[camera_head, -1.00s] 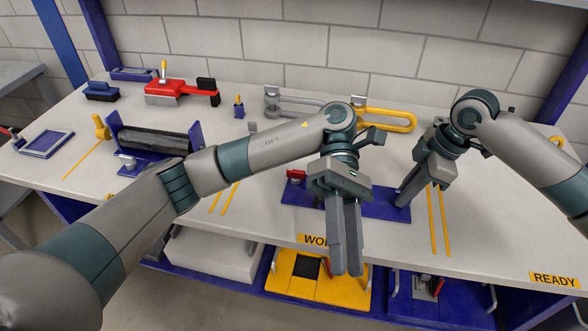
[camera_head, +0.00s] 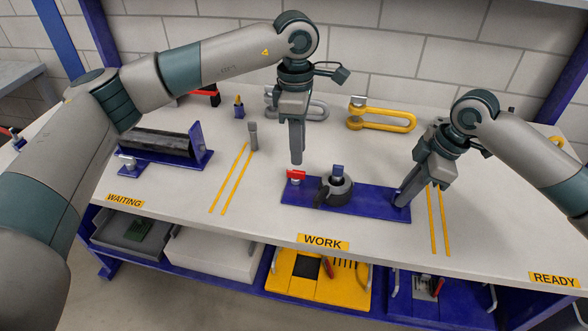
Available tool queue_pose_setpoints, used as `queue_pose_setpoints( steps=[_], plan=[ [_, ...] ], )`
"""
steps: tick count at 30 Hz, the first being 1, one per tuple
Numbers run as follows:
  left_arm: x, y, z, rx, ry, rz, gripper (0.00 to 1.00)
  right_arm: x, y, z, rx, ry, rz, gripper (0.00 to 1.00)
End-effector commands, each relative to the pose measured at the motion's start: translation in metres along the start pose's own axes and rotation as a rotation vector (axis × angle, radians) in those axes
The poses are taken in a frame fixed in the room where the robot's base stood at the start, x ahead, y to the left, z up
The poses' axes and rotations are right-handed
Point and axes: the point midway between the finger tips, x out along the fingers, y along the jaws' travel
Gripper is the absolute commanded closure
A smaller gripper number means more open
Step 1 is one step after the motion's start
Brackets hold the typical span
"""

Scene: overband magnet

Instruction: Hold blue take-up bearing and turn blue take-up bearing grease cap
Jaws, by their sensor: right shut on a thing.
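The blue take-up bearing lies at the WORK mark as a long blue base plate (camera_head: 364,203), with a dark grey round housing (camera_head: 340,191) on it. A small blue block (camera_head: 338,170) tops the housing, and a red piece (camera_head: 296,175) stands at the plate's left end. I cannot tell which of these is the grease cap. My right gripper (camera_head: 402,199) is shut on the plate's right end. My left gripper (camera_head: 297,161) points down just above and behind the red piece, apart from the housing. Its fingers overlap in this view, so their opening is hidden.
A grey shackle (camera_head: 313,111) and a yellow shackle (camera_head: 384,121) lie behind. A roller on a blue frame (camera_head: 155,143) and a small grey upright cylinder (camera_head: 253,135) stand to the left. The bench front around the WORK label (camera_head: 323,242) is clear.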

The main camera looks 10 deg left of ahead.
Motion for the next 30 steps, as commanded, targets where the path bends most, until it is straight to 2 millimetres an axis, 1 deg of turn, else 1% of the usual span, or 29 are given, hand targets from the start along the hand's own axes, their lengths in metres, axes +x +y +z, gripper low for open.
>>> queue_pose_setpoints(
  steps=[5, 18, 23, 26, 30],
  plan=[
    [-0.003, 0.005, -0.005, 0.026, 0.039, 0.041, 0.73, 0.0, 0.0, 0.0, -0.001, 0.0, 0.0, 1.0],
    [0.0, 0.005, -0.005, 0.026, 0.038, 0.039, 0.73, 0.0, 0.0, 0.0, -0.001, 0.0, 0.0, 1.0],
    [0.007, 0.005, -0.006, 0.026, 0.038, 0.039, 0.73, 0.0, 0.0, 0.0, -0.001, 0.0, 0.0, 1.0],
    [0.015, 0.006, -0.006, 0.025, 0.038, 0.039, 0.73, 0.0, 0.0, 0.0, -0.001, 0.0, 0.0, 1.0],
    [0.031, 0.006, -0.007, 0.025, 0.037, 0.037, 0.73, 0.0, 0.0, -0.001, -0.001, 0.001, 0.0, 1.0]
  ],
)
